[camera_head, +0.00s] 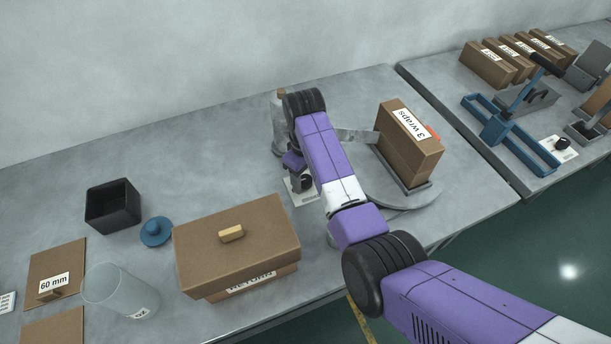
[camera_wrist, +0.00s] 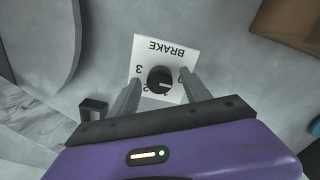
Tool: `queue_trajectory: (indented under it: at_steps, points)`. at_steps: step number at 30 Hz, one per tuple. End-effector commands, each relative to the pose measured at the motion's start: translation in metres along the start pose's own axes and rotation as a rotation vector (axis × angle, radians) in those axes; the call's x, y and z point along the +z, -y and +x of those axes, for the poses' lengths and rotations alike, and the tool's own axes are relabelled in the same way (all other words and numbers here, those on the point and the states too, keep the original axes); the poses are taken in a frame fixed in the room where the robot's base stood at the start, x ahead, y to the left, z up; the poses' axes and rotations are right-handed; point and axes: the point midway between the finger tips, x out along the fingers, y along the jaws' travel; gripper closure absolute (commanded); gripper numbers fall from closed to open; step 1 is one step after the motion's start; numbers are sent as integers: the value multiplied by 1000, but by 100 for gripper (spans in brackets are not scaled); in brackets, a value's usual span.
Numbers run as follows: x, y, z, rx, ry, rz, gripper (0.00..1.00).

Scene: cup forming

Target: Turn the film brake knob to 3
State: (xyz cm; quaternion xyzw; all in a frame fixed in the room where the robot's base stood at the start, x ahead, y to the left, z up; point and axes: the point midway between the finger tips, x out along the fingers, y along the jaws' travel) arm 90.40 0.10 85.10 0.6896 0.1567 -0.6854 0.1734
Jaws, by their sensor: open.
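The film brake knob (camera_wrist: 160,80) is a round black knob on a white plate (camera_wrist: 172,52) marked BRAKE. In the wrist view the plate is upside down, with a 3 on the left, a 2 below left and a partly hidden figure on the right. A pale line on the knob points to the right, not at the 3. My gripper (camera_wrist: 160,92) is open, its fingers on either side of the knob with gaps visible. In the head view the knob (camera_head: 307,181) and its plate (camera_head: 304,198) are partly hidden by my arm.
A brown "3 wraps" box (camera_head: 408,150) stands on a round grey turntable (camera_head: 400,200) to the right. A grey post (camera_head: 278,135) stands behind my wrist. A large brown box (camera_head: 238,250) is at front left. Bare bench lies left of the knob.

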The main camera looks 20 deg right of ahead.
Motion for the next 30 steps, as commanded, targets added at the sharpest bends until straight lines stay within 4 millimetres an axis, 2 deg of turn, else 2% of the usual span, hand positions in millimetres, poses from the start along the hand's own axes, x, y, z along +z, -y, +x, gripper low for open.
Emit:
queue_trajectory:
  at_steps: [1,9,10,20,30]
  points:
    - [0,0,0,0,0,0,44]
    - [0,0,0,0,0,0,97]
    - [0,0,0,0,0,0,100]
    - [0,0,-1,-1,2,42,100]
    - [0,0,-3,-1,8,270,100]
